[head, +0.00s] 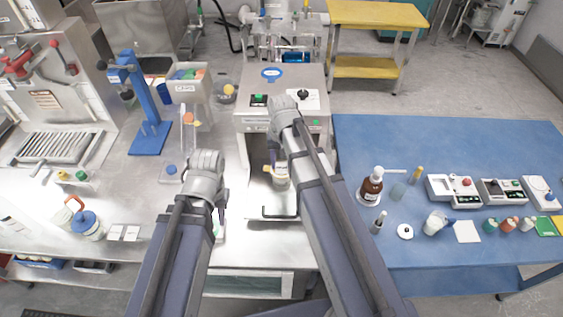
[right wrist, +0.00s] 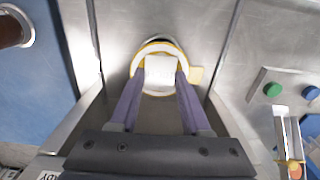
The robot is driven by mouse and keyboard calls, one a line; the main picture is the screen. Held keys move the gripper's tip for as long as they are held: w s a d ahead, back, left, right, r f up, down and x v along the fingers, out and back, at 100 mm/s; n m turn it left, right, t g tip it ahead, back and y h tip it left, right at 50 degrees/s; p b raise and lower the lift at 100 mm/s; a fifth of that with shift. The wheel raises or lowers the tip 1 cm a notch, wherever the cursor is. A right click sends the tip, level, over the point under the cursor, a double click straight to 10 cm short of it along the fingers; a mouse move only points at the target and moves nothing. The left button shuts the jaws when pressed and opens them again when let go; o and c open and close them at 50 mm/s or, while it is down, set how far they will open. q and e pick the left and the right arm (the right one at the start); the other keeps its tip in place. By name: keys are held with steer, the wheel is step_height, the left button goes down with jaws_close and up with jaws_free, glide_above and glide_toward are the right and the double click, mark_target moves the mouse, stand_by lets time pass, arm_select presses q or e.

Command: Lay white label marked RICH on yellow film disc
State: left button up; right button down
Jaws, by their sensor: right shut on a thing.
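In the right wrist view my right gripper (right wrist: 161,76) is shut on a small white square, the white label (right wrist: 160,70). The label lies over a round white top with a yellow rim, seemingly the yellow film disc (right wrist: 139,56), with a yellow tab at its right. I cannot tell whether label and disc touch, and no lettering is readable. In the head view a pale container (head: 280,182) stands in the machine bay below my right wrist; the right fingertips are mostly hidden there. My left gripper (head: 219,227) is low over the left counter; its jaws are unclear.
The steel machine (head: 262,125) encloses the right gripper's work spot with side walls. Two white cards (head: 124,232) and a blue-lidded jar (head: 86,224) are on the left counter. A brown bottle (head: 371,186) and several small devices stand on the blue table (head: 430,140).

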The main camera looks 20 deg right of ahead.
jaws_free()
stand_by(0.6)
steer(key=shift+r, duration=0.1)
steer(key=shift+r+p, duration=3.45)
steer(key=shift+p, duration=0.05)
